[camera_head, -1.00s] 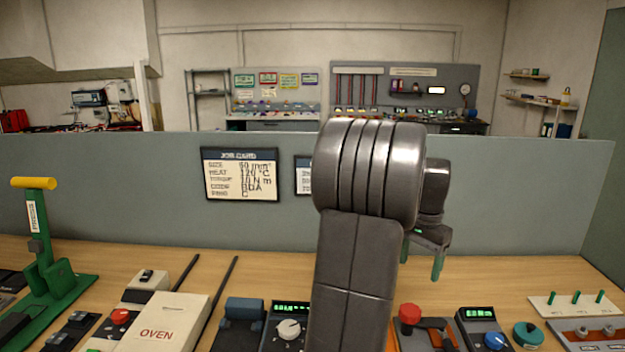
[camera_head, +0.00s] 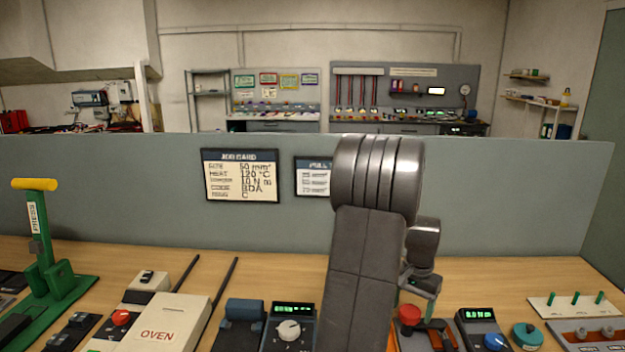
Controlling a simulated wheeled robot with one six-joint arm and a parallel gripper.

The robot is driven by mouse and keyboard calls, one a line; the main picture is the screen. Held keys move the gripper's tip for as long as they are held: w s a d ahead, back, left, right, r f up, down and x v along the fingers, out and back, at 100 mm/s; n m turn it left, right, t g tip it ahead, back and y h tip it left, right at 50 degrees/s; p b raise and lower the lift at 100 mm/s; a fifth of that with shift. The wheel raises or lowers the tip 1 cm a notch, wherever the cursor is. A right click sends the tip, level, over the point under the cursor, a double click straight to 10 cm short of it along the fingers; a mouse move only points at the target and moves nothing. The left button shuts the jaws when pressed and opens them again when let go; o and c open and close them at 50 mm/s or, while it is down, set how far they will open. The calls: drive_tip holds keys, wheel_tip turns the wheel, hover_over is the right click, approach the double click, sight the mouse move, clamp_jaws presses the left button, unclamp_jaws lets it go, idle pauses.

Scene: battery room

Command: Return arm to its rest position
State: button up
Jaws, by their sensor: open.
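My arm rises from the bottom middle of the head view, its large ribbed grey joint standing in front of the grey partition. My gripper (camera_head: 424,289) hangs behind and to the right of the arm, low over the bench, with green-tipped fingers. It is open and I see nothing held in it. The arm hides part of its fingers and the bench behind. The gripper is above and behind the red-knobbed device (camera_head: 410,314); I cannot tell the exact gap.
The wooden bench (camera_head: 280,266) carries a green press (camera_head: 45,240) at left, a white oven (camera_head: 160,325), a dial box (camera_head: 289,328), a blue-knobbed meter (camera_head: 482,328) and a pegged plate (camera_head: 575,305). A grey partition (camera_head: 520,195) with a job card (camera_head: 241,176) closes the back.

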drive_tip(key=n, duration=1.1)
drive_tip(key=shift+a+n+b, duration=0.1)
drive_tip(key=shift+n+b, duration=0.2)
drive_tip(key=shift+n, duration=2.3)
